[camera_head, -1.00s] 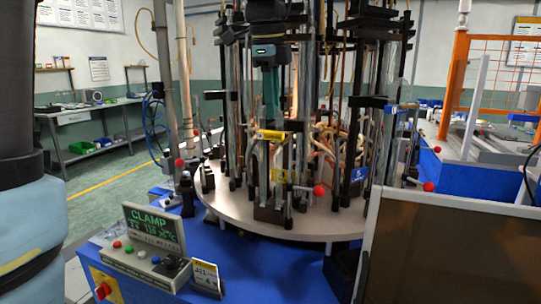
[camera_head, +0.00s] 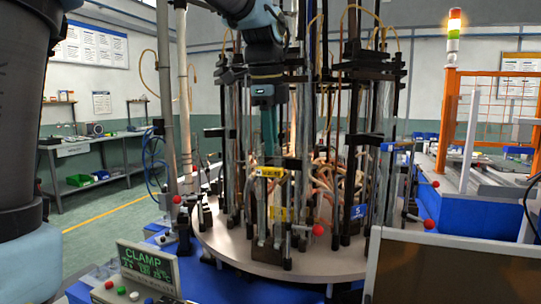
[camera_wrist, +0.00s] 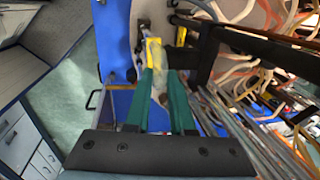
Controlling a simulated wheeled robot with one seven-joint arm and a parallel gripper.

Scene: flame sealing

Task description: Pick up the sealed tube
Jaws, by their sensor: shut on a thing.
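My gripper (camera_head: 268,155) reaches down from above at the near side of the round machine table (camera_head: 215,236). In the wrist view its two green fingers (camera_wrist: 160,74) are closed around a pale, see-through tube (camera_wrist: 158,88). Only part of this tube shows between the fingers. In the head view the tube is hard to tell from the glass and rods around it. A yellow label (camera_head: 270,172) sits on the station just below the fingertips, and a yellow part shows beyond them in the wrist view (camera_wrist: 154,52).
Upright rods, dark clamps and several hoses crowd the table close to my gripper. A red-knobbed lever (camera_head: 318,230) sticks out at the front. A brown panel (camera_head: 450,268) blocks the front right.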

